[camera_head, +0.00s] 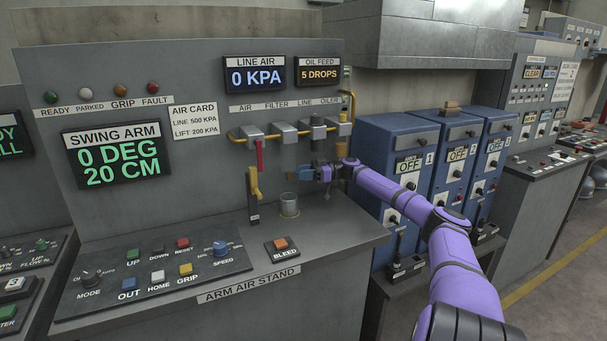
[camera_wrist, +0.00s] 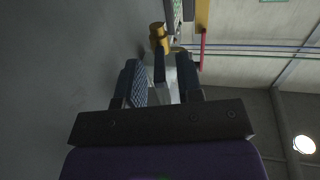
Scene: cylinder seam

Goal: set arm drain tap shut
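My gripper (camera_head: 302,173) is in front of the arm air stand's upright panel, below the filter unit (camera_head: 284,134) and above a small metal cup (camera_head: 289,205). In the wrist view my gripper (camera_wrist: 158,70) has its two dark fingers apart. A thin dark bar and a pale grey part show between them, with visible gaps at the sides. A yellow cylindrical part (camera_wrist: 158,38) lies just past the fingertips. I cannot tell which small part is the drain tap, or its position; my gripper covers much of that area in the head view.
A yellow lever (camera_head: 254,184) stands upright left of the cup, under a red handle (camera_head: 260,152). The line air display (camera_head: 254,76) reads 0 KPA. A bleed button (camera_head: 281,245) sits on the desk.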

